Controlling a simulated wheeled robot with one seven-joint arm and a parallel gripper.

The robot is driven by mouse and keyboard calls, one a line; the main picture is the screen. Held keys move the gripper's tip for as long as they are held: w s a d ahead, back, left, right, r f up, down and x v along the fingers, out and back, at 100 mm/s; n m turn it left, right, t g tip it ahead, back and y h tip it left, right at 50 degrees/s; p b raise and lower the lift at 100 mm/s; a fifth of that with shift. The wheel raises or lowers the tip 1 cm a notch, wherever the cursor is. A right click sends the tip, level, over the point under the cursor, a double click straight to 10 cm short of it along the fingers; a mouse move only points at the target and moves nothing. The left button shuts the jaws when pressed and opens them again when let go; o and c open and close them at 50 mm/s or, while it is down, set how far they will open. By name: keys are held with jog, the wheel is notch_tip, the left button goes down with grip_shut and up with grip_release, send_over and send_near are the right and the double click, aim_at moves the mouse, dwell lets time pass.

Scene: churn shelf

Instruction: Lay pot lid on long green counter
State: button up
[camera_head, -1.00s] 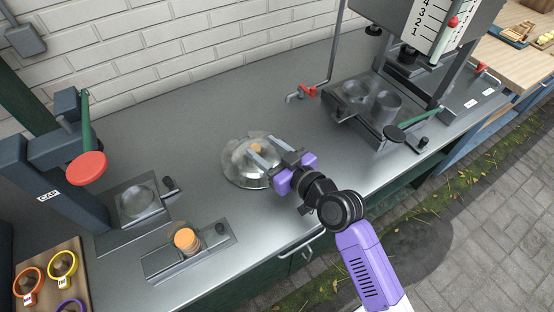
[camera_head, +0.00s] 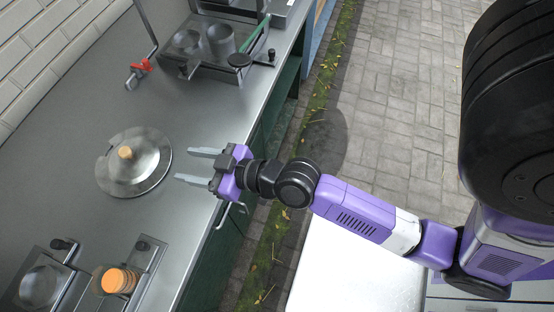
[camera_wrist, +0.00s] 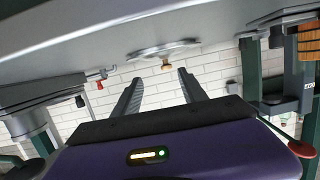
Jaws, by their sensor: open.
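The pot lid (camera_head: 150,168) is a round metal disc with a tan wooden knob. It lies flat, knob up, on the long steel-topped counter (camera_head: 70,130), whose front side shows green. The lid also shows in the wrist view (camera_wrist: 163,49), beyond my fingertips. My gripper (camera_head: 183,166) is open and empty, to the right of the lid near the counter's front edge. A clear gap separates its fingers from the lid. In the wrist view my gripper (camera_wrist: 158,78) has its two fingers spread with nothing between them.
A dark fixture with two cups (camera_head: 205,45) stands at the back of the counter, near a red-handled tap (camera_head: 138,70). A metal holder with an orange-tan stack (camera_head: 118,281) is at the front left. The counter around the lid is bare. Paving lies right of the counter.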

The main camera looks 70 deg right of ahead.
jog(key=a+v, duration=0.1)
jog(key=v, duration=1.1)
jog(key=a+v, duration=0.2)
jog(key=v, duration=0.9)
jog(key=shift+s+a+r+m+h, duration=0.2)
jog(key=shift+s+a+m+h, duration=0.1)
jog(key=shift+s+h, duration=0.15)
